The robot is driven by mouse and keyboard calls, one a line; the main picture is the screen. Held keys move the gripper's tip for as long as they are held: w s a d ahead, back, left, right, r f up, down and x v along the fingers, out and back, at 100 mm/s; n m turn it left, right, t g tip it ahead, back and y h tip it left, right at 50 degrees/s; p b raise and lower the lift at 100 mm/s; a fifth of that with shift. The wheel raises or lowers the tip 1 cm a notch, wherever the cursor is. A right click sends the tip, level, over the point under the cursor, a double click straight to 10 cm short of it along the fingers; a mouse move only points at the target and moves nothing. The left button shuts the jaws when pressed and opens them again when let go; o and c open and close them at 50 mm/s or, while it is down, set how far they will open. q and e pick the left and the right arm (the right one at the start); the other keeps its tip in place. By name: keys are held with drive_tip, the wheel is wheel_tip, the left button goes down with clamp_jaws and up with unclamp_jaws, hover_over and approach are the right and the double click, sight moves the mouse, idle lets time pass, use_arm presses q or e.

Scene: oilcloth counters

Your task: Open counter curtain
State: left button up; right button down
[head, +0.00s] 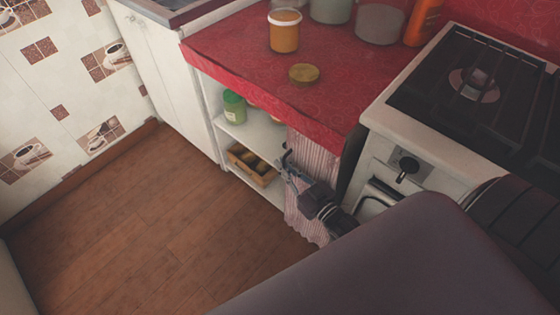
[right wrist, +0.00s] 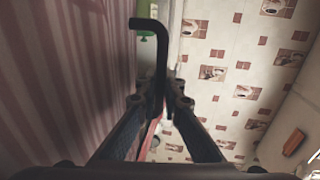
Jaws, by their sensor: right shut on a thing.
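The counter curtain (head: 305,150) is striped in pale pink and hangs under the right end of the red counter, gathered beside the stove. The left part of the shelf opening is uncovered. My right gripper (head: 291,174) is in front of the curtain, near its left edge. In the right wrist view the gripper (right wrist: 160,92) is shut on a black bent rod (right wrist: 160,55), and the curtain (right wrist: 60,70) fills the left side close by. Whether the rod is fixed to the curtain cannot be told. My left gripper is not in view.
On the shelves are a green jar (head: 234,107) and a wooden crate (head: 252,165). The red counter (head: 235,50) holds several jars and a round lid (head: 304,73). The stove (head: 400,125) stands right of the curtain. The wooden floor (head: 160,225) at left is clear.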

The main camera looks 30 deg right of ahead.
idle(0.3)
drive_tip(key=c, duration=2.3)
unclamp_jaws()
drive_tip(key=shift+c, duration=0.2)
drive_tip(key=s+d, duration=0.2)
drive_tip(key=s, duration=1)
